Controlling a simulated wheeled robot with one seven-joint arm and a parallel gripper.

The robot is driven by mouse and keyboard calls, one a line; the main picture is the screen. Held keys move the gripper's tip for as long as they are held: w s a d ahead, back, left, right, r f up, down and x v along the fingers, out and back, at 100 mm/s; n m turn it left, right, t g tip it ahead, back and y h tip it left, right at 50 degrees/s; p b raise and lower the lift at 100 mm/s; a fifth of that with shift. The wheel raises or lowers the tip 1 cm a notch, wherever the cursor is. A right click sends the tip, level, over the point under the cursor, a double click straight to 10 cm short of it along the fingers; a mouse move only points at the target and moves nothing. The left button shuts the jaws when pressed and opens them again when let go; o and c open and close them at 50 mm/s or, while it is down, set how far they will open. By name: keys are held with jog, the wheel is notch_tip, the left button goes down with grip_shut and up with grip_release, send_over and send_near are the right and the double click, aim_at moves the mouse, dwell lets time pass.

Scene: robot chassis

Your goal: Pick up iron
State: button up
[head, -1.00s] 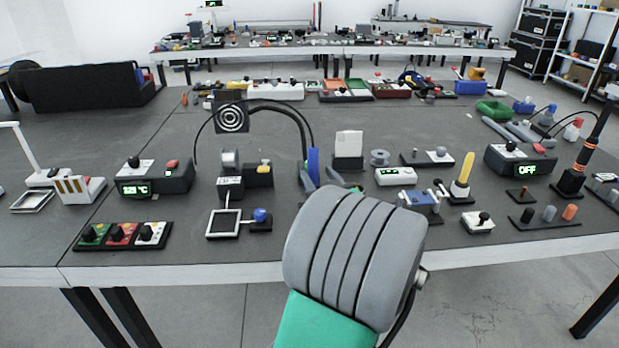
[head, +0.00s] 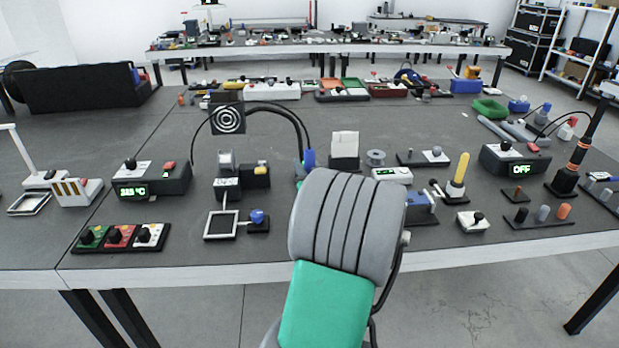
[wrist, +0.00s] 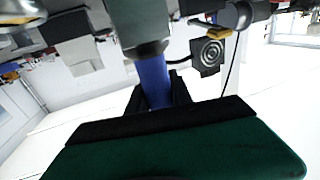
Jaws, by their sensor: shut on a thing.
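The iron (wrist: 153,78) shows in the wrist view as a blue handle between the two black fingers of my gripper (wrist: 158,94). My gripper is shut on it. The handle's far end meets a grey-green cylindrical part (wrist: 140,30); I cannot tell whether this is the iron or its holder. In the head view, the top of the blue handle (head: 309,158) shows just above my grey arm link, which hides my gripper and the lower part of the iron.
A white block on a stand (head: 345,146) and a grey spool (head: 376,158) are close on the right. The table front edge (head: 180,277) is clear.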

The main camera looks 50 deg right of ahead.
grip_shut()
jog(key=shift+r, duration=0.2)
notch_tip(320, 180, up, 10)
jog(key=p, duration=0.1)
jog(key=shift+f, duration=0.15)
jog(key=shift+b, duration=0.4)
